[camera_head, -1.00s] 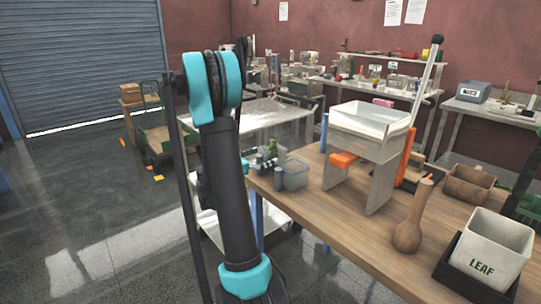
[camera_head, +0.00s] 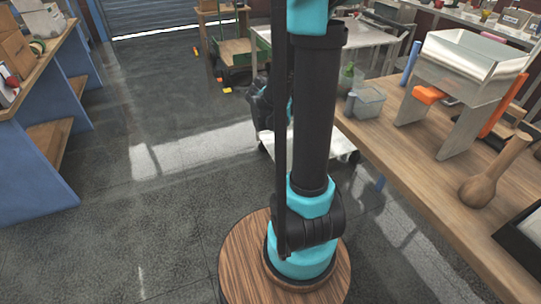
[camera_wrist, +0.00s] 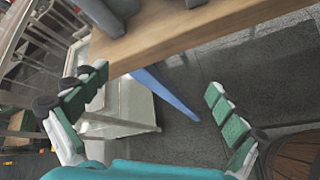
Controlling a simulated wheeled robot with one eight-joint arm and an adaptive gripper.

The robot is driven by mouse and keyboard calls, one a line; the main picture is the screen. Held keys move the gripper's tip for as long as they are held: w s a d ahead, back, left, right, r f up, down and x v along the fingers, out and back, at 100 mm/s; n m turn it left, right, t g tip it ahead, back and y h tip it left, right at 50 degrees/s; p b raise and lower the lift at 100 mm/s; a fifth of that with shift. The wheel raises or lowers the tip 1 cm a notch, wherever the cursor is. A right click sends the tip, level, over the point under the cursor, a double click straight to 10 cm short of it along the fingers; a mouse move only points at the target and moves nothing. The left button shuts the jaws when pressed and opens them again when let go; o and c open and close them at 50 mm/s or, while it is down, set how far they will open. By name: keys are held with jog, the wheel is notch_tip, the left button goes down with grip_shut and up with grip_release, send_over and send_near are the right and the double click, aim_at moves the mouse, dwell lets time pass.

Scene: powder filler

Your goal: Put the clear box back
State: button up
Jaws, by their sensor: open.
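The clear box (camera_head: 367,99) is a small grey, see-through open box. In the head view it stands upright on the left end of the wooden table, left of the filler stand. My gripper (camera_wrist: 156,82) shows in the wrist view with its green-padded fingers wide apart and nothing between them. It is beside the table's edge, apart from the clear box. In the head view my arm hides most of the gripper. Grey shapes at the table edge in the wrist view are cut off, and I cannot tell which is the box.
The wooden table (camera_head: 415,151) carries the metal hopper stand (camera_head: 447,115) and a wooden pestle (camera_head: 492,176). A white low cart (camera_head: 343,146) stands beside the table. A blue-sided bench (camera_head: 40,140) is at the left. The floor between is clear.

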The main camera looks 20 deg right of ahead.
jog(key=s+a+f+m+y, duration=0.2)
jog(key=s+a+m+y, duration=0.1)
jog(key=a, duration=0.4)
jog(key=s+a+f+m+t+y, duration=0.1)
jog(key=s+a+f+m+y, duration=0.2)
jog(key=a, duration=0.4)
jog(key=s+a+f+m+y, duration=0.2)
jog(key=s+a+m+y, duration=0.3)
jog(key=s+a+m, duration=0.1)
jog(key=shift+a+f+t, duration=0.3)
jog(key=shift+a+f, duration=0.05)
jog(key=shift+a, duration=0.2)
